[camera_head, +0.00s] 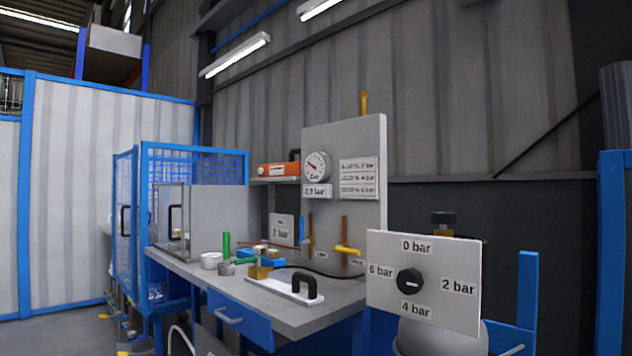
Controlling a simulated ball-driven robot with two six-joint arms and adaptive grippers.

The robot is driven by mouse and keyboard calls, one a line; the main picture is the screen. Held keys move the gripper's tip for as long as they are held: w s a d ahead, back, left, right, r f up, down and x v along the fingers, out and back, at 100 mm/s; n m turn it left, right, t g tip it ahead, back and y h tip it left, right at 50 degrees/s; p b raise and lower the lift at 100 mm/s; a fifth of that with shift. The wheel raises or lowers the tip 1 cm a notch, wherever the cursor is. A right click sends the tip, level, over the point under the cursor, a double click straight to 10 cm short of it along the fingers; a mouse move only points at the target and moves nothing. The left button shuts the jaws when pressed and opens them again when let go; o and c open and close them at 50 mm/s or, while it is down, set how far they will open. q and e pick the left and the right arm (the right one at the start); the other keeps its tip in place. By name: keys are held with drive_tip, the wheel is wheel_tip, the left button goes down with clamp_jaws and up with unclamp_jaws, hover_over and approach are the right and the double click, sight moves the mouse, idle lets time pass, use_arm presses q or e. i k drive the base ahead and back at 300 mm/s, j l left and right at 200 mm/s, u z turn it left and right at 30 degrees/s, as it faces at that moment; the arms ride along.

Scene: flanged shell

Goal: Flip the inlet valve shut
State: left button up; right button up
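An upright grey panel (342,137) stands at the back of the workbench, with two copper-coloured pipes on its lower part. The left pipe has a valve with a blue lever (302,231) that stands upright, along the pipe. The right pipe has a valve with a yellow lever (347,250) that lies roughly level, across the pipe. Small labels sit beside the valves, too small to read, so I cannot tell which valve is the inlet. A round gauge (316,166) sits above them, over a plate reading about 2.3 bar. Neither gripper is in view.
On the workbench (200,268) are a white plate with a black handle (304,289), a green-handled item (227,245), white rolls (211,261) and a blue block. A board with a black knob (409,283) stands in front at right. A blue mesh cage (127,220) is at left.

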sight(302, 241)
drive_tip(key=i+j+z, duration=0.15)
drive_tip(key=z, duration=0.65)
drive_tip(key=i+j+z, duration=0.1)
drive_tip(key=j, duration=0.25)
drive_tip(key=i+j+z, duration=0.1)
drive_tip(key=i+j, duration=0.25)
drive_tip(key=i+j+z, duration=0.1)
drive_tip(key=j, duration=0.25)
drive_tip(key=i+j+z, duration=0.15)
drive_tip(key=j, duration=0.25)
drive_tip(key=i+j+z, duration=0.1)
drive_tip(key=i+j, duration=0.15)
drive_tip(key=j, duration=0.15)
